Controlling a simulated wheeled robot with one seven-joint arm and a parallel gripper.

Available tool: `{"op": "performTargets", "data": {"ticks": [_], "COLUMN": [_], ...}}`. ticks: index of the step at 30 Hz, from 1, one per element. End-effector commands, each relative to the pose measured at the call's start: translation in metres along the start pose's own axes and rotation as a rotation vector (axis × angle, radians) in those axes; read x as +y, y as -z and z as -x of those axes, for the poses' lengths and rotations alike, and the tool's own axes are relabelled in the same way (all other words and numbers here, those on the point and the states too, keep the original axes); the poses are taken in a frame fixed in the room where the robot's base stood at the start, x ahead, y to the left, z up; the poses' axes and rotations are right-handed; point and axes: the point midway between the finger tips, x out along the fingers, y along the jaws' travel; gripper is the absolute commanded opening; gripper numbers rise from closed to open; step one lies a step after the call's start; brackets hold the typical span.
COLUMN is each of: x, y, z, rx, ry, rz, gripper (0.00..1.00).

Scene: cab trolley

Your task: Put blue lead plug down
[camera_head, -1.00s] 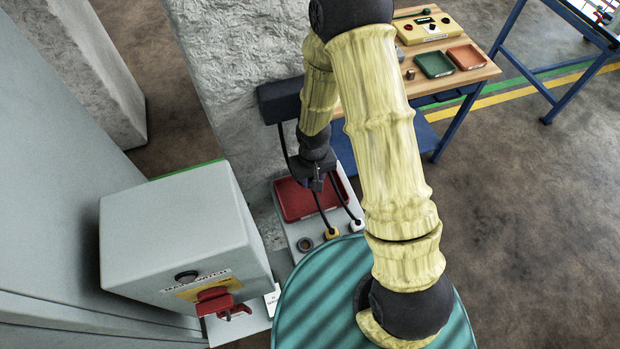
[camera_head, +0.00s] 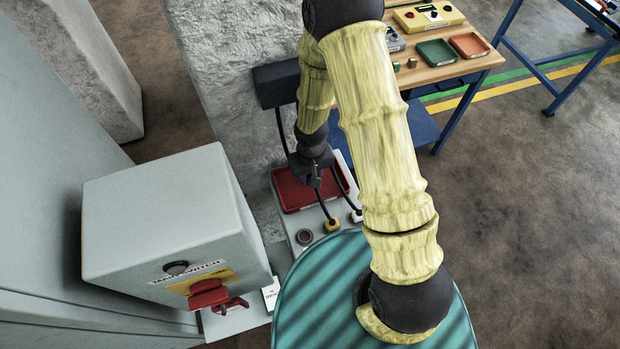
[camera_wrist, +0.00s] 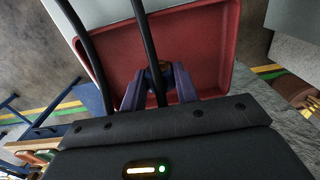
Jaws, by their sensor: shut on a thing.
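My gripper (camera_head: 316,182) points down over the red tray (camera_head: 290,196) on the grey shelf. In the wrist view its two bluish fingers (camera_wrist: 160,92) are shut on a small dark, brownish piece (camera_wrist: 157,72), with a black cable running past it. I take this piece for the lead plug; its blue colour is not clear, and the fingers hide most of it. The red tray also shows beneath the fingers in the wrist view (camera_wrist: 208,45) and looks empty where visible. I cannot tell whether the held piece touches the tray.
A yellow plug or socket (camera_head: 332,225) and a round grey socket (camera_head: 305,237) are on the shelf in front of the tray. A grey switch box (camera_head: 170,225) with a red handle (camera_head: 208,294) stands left. A wooden table (camera_head: 440,72) with trays is at the back right.

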Motion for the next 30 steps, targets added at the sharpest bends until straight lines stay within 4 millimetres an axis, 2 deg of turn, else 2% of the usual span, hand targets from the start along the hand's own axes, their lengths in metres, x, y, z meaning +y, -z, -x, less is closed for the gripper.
{"op": "performTargets", "data": {"ticks": [1, 3, 16, 17, 19, 30], "x": [0.0001, -0.0004, -0.0019, -0.0028, -0.0034, -0.0030], "y": [-0.0001, 0.0003, 0.0016, 0.0017, 0.0016, 0.0017], "z": [-0.0129, -0.0186, -0.0228, -0.0214, -0.0211, -0.0187], "rx": [-0.001, -0.001, 0.000, 0.000, 0.000, 0.000], "ry": [0.000, 0.000, 0.000, 0.000, 0.000, 0.000], "rz": [0.001, 0.002, 0.003, 0.005, 0.007, 0.006], "gripper": [0.00, 0.00, 0.00, 0.36, 0.50, 0.52]}}
